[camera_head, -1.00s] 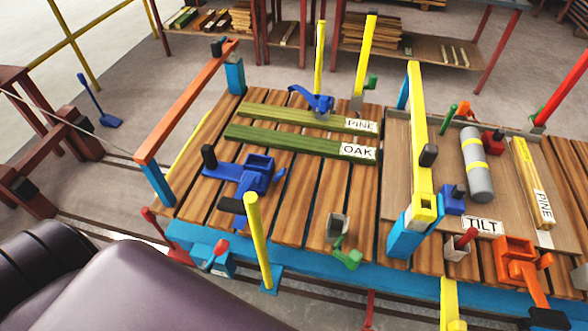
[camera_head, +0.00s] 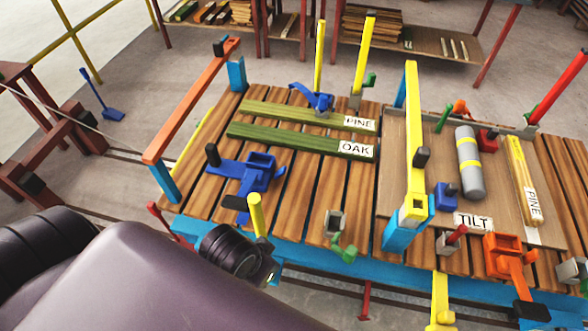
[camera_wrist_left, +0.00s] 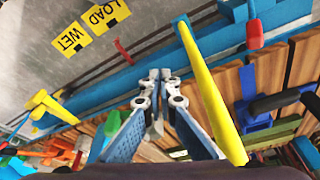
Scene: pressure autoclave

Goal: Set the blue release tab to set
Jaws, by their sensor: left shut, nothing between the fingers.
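Several blue fittings are in the head view, and I cannot tell which is the release tab. A blue bracket (camera_head: 255,172) with black-tipped levers sits on the near left slats. A blue lever (camera_head: 318,100) is at the far edge by a yellow post. A small blue block (camera_head: 445,196) with a dark knob sits on the right board. My left gripper (camera_wrist_left: 160,75) is shut and empty in the left wrist view, beside a yellow post (camera_wrist_left: 205,90). In the head view my left arm hides most of it. My right gripper is not in view.
Green bars (camera_head: 300,141) marked PINE and OAK lie on the slats. A yellow crossbar (camera_head: 413,130) and an orange rail (camera_head: 190,105) stand above the deck. A grey cylinder (camera_head: 469,160) lies at right. The left wrist view shows a red knob (camera_wrist_left: 255,35) and yellow signs (camera_wrist_left: 104,15).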

